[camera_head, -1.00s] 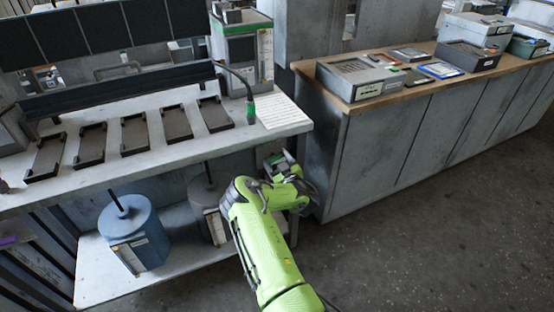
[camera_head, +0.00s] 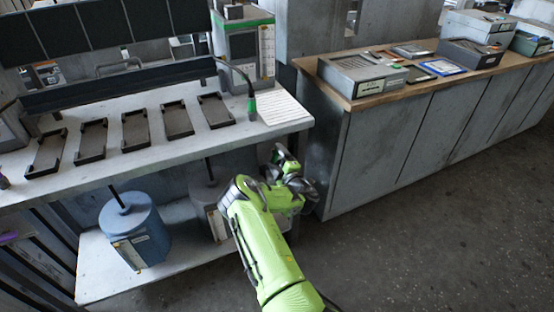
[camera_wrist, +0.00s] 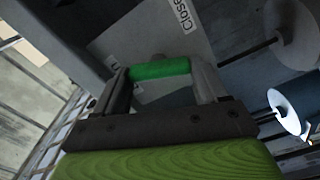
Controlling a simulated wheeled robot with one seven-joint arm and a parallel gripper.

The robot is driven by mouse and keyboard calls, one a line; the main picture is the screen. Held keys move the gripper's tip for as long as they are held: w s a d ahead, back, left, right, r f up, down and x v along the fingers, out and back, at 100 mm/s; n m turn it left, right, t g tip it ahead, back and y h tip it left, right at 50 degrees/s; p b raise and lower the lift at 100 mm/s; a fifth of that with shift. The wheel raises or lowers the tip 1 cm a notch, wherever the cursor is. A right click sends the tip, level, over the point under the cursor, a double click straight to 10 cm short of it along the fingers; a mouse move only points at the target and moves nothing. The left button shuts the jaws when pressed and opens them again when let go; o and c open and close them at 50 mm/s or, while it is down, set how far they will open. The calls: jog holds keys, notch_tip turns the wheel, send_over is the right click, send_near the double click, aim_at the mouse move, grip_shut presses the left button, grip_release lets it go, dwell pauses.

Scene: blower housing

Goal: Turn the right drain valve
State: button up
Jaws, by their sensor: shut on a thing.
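In the wrist view a green bar-shaped handle (camera_wrist: 160,69) lies across between the two fingers of my gripper (camera_wrist: 163,76), which is shut on it. It appears to be the drain valve's handle; the valve body is hidden from this angle. A white label reading "Close" (camera_wrist: 178,14) is just beyond the handle, on a grey surface. In the head view my lime-green arm reaches down beside the bench's right end, and its wrist and links hide the fingertips and the valve there.
A workbench (camera_head: 180,148) with several dark trays stands at left. A blue tank (camera_head: 135,228) and a grey tank (camera_head: 205,195) with rods are on its lower shelf (camera_head: 105,270). A grey cabinet (camera_head: 390,150) stands at right. The floor (camera_head: 430,250) in front is clear.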

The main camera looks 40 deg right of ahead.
jog(key=shift+f+n, duration=0.15)
jog(key=shift+n, duration=0.75)
jog(key=o, duration=1.1)
jog(key=shift+c, duration=0.2)
